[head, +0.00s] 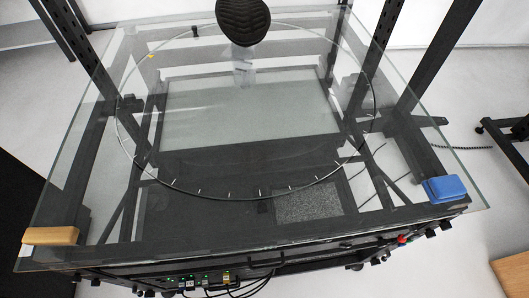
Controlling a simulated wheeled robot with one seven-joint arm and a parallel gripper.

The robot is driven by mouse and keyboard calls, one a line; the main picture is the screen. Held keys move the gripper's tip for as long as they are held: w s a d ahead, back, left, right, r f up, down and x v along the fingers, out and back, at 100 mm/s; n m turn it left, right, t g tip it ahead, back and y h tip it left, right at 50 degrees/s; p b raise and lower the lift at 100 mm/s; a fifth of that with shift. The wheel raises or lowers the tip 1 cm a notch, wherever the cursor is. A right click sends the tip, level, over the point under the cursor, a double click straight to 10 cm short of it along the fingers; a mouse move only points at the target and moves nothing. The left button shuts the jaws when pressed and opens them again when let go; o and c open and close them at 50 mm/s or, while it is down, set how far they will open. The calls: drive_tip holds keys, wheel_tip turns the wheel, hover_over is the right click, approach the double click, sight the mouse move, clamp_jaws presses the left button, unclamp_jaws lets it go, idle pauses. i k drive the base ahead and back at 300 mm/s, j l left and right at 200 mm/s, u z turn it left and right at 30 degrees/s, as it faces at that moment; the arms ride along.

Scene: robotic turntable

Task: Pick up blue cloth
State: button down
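The blue cloth (444,188) is a small folded block lying on the glass tabletop (300,225), near its front right corner. It is fully visible and nothing touches it from above. My gripper is not in view, so its state and its distance from the cloth cannot be seen.
A tan block (51,236) lies at the glass's front left corner. A dark ribbed object (243,20) stands at the back middle. Dark posts (437,55) rise at the right and left. The glass centre is clear. Cables and lit electronics (205,279) sit below the front edge.

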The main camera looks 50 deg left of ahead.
sight(441, 190)
drive_tip(key=i+l, duration=0.1)
drive_tip(key=i, duration=0.2)
drive_tip(key=i+l, duration=0.15)
drive_tip(key=i, duration=0.15)
drive_tip(key=i+u, duration=0.15)
drive_tip(key=u, duration=0.25)
drive_tip(key=i+l+u, duration=0.1)
drive_tip(key=u, duration=0.3)
drive_tip(key=i+l+u, duration=0.1)
drive_tip(key=u, duration=0.75)
drive_tip(key=l, duration=0.05)
